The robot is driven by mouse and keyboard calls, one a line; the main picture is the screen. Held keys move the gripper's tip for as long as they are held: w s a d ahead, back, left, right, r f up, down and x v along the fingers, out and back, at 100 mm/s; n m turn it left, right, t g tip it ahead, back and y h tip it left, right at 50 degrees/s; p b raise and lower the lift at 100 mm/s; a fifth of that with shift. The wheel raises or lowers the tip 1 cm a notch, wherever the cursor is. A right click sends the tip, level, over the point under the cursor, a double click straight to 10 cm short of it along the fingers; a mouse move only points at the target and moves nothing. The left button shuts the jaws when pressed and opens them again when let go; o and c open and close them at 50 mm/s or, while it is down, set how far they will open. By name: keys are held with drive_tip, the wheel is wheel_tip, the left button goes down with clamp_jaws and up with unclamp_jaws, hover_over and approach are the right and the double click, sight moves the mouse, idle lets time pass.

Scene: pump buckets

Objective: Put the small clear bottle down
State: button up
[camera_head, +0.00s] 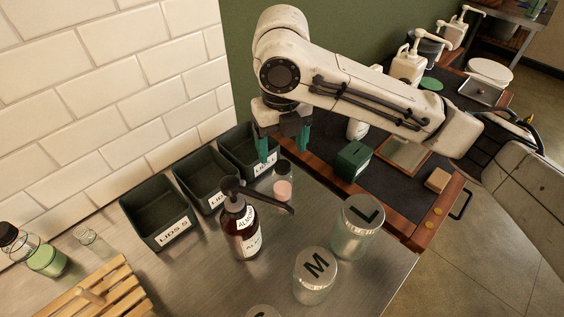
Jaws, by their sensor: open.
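A small clear bottle (283,183) with pink contents stands upright on the steel counter, just in front of the right-hand lid bin. The fingertips appear higher in the picture than most of the bottle. I cannot tell the exact gap between them and the bottle top. The dark pump of the brown bottle (241,232) reaches across in front of the small bottle's foot.
Dark green lid bins (160,212) line the tiled wall. Clear jars with metal lids marked M (315,275) and L (360,227) stand at the front. A wooden rack (95,292), a tiny glass (84,236) and a green-filled jar (46,260) are at left.

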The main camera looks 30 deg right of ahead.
drive_tip(key=shift+r, duration=1.65)
